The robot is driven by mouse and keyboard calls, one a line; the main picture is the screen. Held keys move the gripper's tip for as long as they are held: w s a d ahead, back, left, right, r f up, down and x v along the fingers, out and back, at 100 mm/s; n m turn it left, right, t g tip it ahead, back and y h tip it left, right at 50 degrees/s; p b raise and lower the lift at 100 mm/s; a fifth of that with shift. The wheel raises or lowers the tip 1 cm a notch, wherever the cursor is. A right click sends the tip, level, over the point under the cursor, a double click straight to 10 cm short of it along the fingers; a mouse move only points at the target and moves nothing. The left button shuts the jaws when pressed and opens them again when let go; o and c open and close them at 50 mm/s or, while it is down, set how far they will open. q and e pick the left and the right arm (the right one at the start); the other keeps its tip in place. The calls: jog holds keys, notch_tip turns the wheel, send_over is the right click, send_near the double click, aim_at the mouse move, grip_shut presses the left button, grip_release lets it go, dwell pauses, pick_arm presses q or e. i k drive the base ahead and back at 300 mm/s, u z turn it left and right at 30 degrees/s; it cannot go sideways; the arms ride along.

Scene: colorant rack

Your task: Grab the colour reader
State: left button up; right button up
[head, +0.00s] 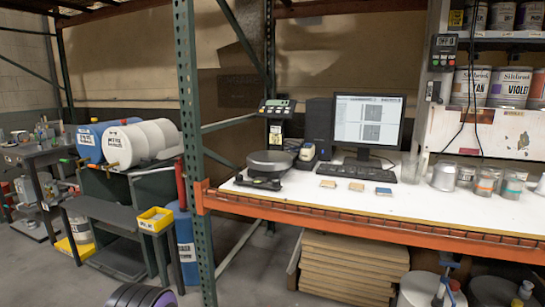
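A small dark and pale device with a yellowish part (307,154) stands on the white bench top, between the round scale and the black computer tower. It looks like the colour reader, but it is too small to be certain. Another small dark device with a display (444,42) is fixed to the pale post at the upper right. Three small sample chips lie in a row at the front of the bench: a tan one (328,183), another tan one (357,187) and a blue one (384,191). Neither gripper is in view.
The white bench (300,203) has an orange front beam (330,225). A scale (270,163), monitor (366,120), keyboard (370,173) and several jars stand on it. A green rack upright (190,130) rises at its left end. Grey floor (235,285) shows below.

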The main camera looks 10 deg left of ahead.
aim_at(308, 152)
jog(key=z, duration=0.7)
jog(key=k, duration=0.15)
jog(key=u, duration=1.65)
jog(key=i, duration=0.95)
jog(key=z, duration=0.5)
